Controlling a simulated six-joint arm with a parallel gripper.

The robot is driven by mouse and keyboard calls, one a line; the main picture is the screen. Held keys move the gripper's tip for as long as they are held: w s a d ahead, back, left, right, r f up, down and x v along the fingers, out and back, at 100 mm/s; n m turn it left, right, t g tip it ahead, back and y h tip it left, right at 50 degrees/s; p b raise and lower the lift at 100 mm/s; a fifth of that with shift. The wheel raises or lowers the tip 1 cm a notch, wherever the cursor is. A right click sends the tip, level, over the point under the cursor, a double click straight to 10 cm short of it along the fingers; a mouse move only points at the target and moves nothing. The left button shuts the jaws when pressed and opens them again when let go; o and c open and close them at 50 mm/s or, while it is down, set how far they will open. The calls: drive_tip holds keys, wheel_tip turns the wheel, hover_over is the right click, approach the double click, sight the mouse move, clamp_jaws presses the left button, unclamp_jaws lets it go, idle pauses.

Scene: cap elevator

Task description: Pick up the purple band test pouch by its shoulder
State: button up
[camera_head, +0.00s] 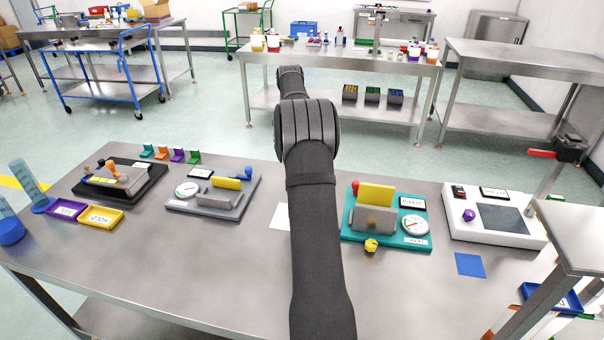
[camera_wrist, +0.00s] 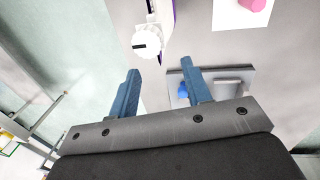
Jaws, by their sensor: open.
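My gripper (camera_wrist: 160,68) shows in the wrist view with its two blue fingers apart and nothing between them. In the camera_head view my arm hides it. I cannot make out the purple band test pouch for certain in either view. Just beyond the fingertips in the wrist view is a white rounded part (camera_wrist: 147,43) with a dark mark. A purple strip (camera_wrist: 172,12) shows above it, cut by the frame's top edge. I cannot tell whether these belong to the pouch.
A grey fixture (camera_head: 212,202) with a blue knob stands left of my arm, a teal fixture (camera_head: 412,240) with a gauge on its right. A white device (camera_head: 495,226) is farther right. A white sheet (camera_head: 281,217) lies partly behind my arm.

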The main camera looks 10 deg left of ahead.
drive_tip(key=shift+w+a+f, duration=0.1)
drive_tip(key=shift+w+f, duration=0.05)
drive_tip(key=shift+f, duration=1.15)
drive_tip(key=shift+w+a+f, duration=0.1)
drive_tip(key=shift+w+f, duration=0.1)
drive_tip(key=shift+f, duration=1.1)
drive_tip(key=shift+w+f, duration=0.15)
drive_tip(key=shift+f, duration=1.15)
clamp_jaws()
